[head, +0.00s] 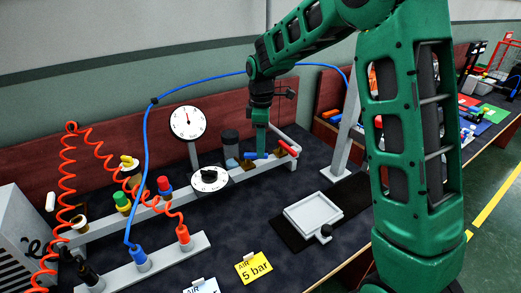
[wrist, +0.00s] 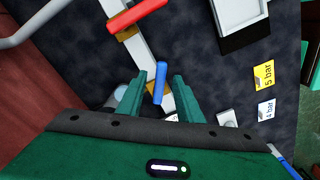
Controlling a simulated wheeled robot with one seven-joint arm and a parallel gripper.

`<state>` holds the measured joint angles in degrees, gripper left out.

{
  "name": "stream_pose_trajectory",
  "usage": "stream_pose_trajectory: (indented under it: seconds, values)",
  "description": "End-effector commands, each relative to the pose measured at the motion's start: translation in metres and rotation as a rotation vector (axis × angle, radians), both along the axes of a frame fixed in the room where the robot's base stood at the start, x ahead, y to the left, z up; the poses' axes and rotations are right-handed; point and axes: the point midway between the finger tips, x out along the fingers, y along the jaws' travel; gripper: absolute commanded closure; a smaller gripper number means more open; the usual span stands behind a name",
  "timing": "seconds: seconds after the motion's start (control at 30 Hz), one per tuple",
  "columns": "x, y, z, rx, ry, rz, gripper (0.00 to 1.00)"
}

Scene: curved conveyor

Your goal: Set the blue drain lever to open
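The blue drain lever (wrist: 160,82) shows in the wrist view between the two fingers of my gripper (wrist: 157,92), with dark gaps on both sides. In the head view the blue lever (head: 254,156) sits on the grey rail, lying roughly along it. My gripper (head: 262,143) is right over it, pointing down, its fingers apart and partly covering the lever's mount. I cannot tell whether a finger touches the lever. A red lever (head: 287,147) on a brass valve stands beside it, further right along the rail; it also shows in the wrist view (wrist: 137,15).
A white tray (head: 313,214) lies to the right. A yellow 5 bar card (head: 254,267) stands in front. A blue hose (head: 150,115) arches behind.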

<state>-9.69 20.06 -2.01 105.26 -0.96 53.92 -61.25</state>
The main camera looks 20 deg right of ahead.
Motion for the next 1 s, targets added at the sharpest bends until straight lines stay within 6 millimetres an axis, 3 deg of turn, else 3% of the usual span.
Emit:
stream_pose_trajectory:
  seconds: [0.2, 0.43, 0.6, 1.0]
  values:
    - [0.002, 0.0, 0.043, 0.0, -0.004, -0.001, 0.67]
    - [0.002, -0.001, 0.076, 0.0, -0.002, -0.002, 0.67]
    - [0.002, -0.001, 0.086, 0.0, -0.001, -0.002, 0.67]
    - [-0.002, -0.006, 0.089, -0.002, -0.002, -0.022, 0.67]
